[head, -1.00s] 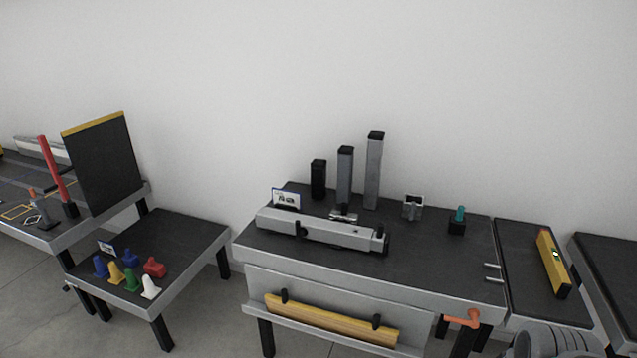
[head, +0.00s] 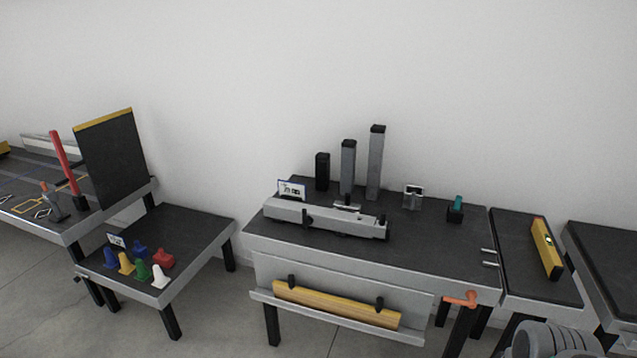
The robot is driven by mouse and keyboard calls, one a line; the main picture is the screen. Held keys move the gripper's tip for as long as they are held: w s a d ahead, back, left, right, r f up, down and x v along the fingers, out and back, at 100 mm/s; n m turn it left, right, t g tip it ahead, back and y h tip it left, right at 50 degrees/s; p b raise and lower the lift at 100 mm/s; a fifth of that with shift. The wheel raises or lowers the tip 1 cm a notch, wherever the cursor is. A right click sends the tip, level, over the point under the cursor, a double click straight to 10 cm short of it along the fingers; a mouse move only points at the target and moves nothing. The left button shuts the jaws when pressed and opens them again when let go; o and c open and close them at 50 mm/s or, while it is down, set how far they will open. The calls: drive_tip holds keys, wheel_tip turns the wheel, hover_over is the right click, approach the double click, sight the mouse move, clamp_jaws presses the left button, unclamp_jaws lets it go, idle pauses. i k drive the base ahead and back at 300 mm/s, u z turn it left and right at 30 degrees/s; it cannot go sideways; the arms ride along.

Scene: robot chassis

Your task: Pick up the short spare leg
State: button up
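Three upright posts stand at the back of the middle workbench (head: 420,250) in the head view. The shortest is a black post (head: 322,173) on the left, which looks like the short spare leg. A taller grey post with a dark top (head: 347,168) is in the middle, and the tallest grey post (head: 375,165) is on the right. No gripper shows in this view, so its state cannot be seen.
A long grey beam (head: 325,217) lies in front of the posts, with a small picture card (head: 291,189) behind its left end. A grey bracket (head: 413,198) and a teal-topped block (head: 456,210) stand to the right. An orange handle (head: 460,299) sticks out at the front right.

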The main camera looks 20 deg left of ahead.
sight(322, 161)
drive_tip(key=u, duration=1.35)
drive_tip(key=i, duration=1.05)
drive_tip(key=u, duration=0.4)
drive_tip(key=i, duration=1.65)
drive_tip(key=z, duration=0.1)
